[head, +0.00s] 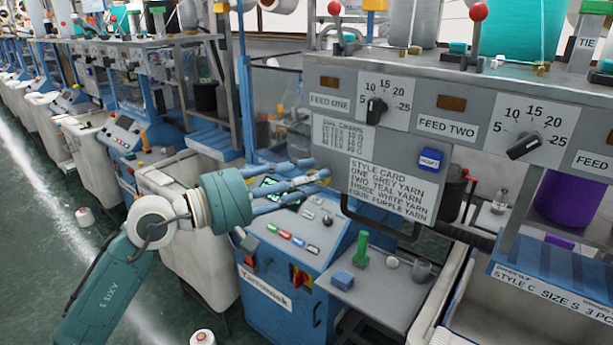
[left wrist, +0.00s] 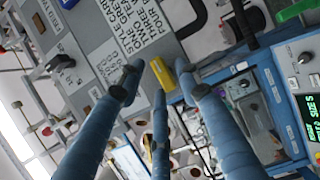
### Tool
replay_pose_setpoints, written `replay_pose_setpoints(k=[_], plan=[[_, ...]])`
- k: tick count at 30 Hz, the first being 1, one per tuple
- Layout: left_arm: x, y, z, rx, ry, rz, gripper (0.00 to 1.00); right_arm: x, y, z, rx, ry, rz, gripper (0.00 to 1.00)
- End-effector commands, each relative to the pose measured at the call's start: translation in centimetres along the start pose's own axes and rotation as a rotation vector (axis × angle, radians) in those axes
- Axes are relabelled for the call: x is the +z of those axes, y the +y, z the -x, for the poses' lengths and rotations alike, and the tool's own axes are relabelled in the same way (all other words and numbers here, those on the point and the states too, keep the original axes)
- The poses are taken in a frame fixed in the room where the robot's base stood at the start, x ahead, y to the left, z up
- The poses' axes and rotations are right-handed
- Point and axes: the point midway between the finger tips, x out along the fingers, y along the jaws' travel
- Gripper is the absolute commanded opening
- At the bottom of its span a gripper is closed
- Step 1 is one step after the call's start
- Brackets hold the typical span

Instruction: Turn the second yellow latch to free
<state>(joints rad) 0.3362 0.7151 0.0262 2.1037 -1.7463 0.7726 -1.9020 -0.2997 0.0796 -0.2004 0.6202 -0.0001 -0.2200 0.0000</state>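My left gripper (head: 308,180) reaches in from the left, in front of the lower left of the grey feed panel. Its blue fingers are spread, and nothing is clearly held between them. A small yellow piece (head: 318,178) shows among the fingertips, partly hidden. In the left wrist view, a yellow bar (left wrist: 163,74) lies just past the middle finger of the gripper (left wrist: 160,85). My right gripper is not in view.
The grey panel (head: 335,130) carries a style card (head: 390,190) and dials (head: 376,110). A black bar handle (head: 375,225) hangs below it. A blue console (head: 262,310) with a small shelf (head: 375,295) stands below the gripper. White bins (head: 195,255) stand left.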

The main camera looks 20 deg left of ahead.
Motion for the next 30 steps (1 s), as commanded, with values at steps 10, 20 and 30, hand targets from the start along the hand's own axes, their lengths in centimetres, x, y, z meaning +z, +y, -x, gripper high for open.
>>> replay_pose_setpoints(k=[10,20,30], plan=[[0.0,-0.1,0.0,0.001,0.000,0.003,0.00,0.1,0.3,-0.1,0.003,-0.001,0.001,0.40],[-0.1,-0.6,0.1,0.045,0.001,0.102,0.00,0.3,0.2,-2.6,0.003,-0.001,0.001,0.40],[-0.1,-0.9,0.1,0.157,0.000,0.372,0.00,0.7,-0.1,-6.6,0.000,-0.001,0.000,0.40]])
